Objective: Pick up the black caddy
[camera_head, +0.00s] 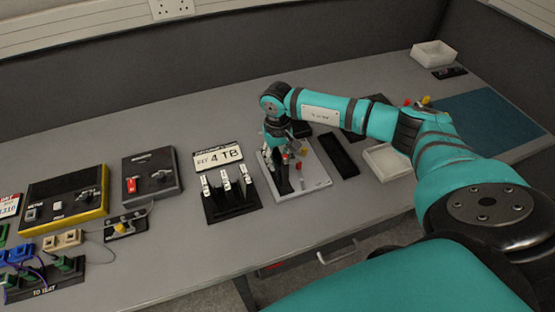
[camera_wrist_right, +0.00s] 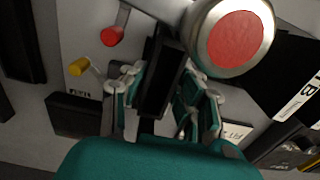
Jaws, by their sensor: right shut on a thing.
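My right gripper (camera_head: 279,153) points down over the left part of a light grey board (camera_head: 317,178). In the right wrist view its fingers (camera_wrist_right: 162,100) are shut on a narrow black block, which looks like the black caddy (camera_wrist_right: 165,72). The caddy (camera_head: 282,182) also shows as a dark upright shape below the gripper in the head view. Its lower end is hard to make out, so I cannot tell if it touches the board. My left gripper is not in view.
A black rack (camera_head: 232,205) with several silver-fronted units stands left of the board. A red-capped silver cylinder (camera_wrist_right: 232,38) is close beside the caddy. Red and yellow knobs sit on the board. A black tray (camera_head: 338,155) and white bin (camera_head: 387,160) lie to the right.

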